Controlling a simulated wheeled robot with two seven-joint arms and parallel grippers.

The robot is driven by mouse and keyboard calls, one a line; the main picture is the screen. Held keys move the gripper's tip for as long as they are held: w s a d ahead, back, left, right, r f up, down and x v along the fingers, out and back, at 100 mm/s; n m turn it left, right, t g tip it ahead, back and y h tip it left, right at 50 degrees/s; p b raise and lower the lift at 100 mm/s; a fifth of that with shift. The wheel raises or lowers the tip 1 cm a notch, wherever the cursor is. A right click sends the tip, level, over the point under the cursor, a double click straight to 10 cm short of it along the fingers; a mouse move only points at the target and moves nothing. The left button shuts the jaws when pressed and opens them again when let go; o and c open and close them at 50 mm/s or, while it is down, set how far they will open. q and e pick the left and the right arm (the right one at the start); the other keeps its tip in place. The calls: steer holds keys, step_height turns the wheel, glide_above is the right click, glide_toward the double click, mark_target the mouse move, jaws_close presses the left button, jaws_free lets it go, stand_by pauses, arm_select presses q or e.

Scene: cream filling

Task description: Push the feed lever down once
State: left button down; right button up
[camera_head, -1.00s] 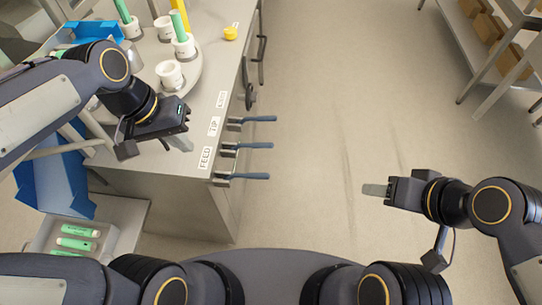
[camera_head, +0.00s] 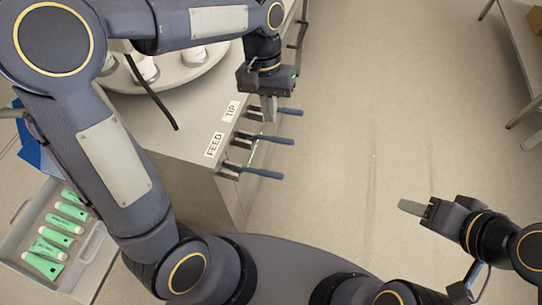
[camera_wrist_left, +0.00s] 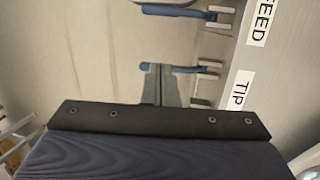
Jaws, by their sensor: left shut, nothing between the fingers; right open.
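The feed lever (camera_head: 258,172) is the nearest of three blue-handled levers on the machine's side, closest to the FEED label (camera_head: 215,144). It sticks out roughly level, and nothing touches it. In the left wrist view, the feed lever (camera_wrist_left: 180,11) is at the top edge. My left gripper (camera_head: 268,118) is shut and empty, fingers pointing down near the middle and far levers. In the left wrist view, its fingertips (camera_wrist_left: 160,70) overlap the middle lever (camera_wrist_left: 185,68); contact cannot be told. My right gripper (camera_head: 412,207) is open and empty, out over the floor at right.
The TIP label (camera_head: 231,110) is beside FEED. The far lever (camera_head: 289,111) is partly behind my left gripper. A tray of green tubes (camera_head: 91,247) is at lower left. White holders (camera_head: 145,69) stand on the turntable. The floor right of the levers is clear.

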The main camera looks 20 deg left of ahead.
arm_select(q)
steer(key=b, duration=0.1)
glide_toward(258, 174)
steer(key=w+d+f, duration=0.3)
steer(key=w+f, duration=0.1)
steer(key=shift+s+d+f, duration=0.15)
steer(key=shift+s+f, duration=0.4)
steer(key=shift+s, duration=0.15)
steer(key=shift+s+d+f, duration=0.2)
steer(key=shift+s+f, duration=0.3)
steer(key=shift+s, duration=0.2)
steer(key=shift+d+f, duration=0.1)
steer(key=shift+d, duration=0.05)
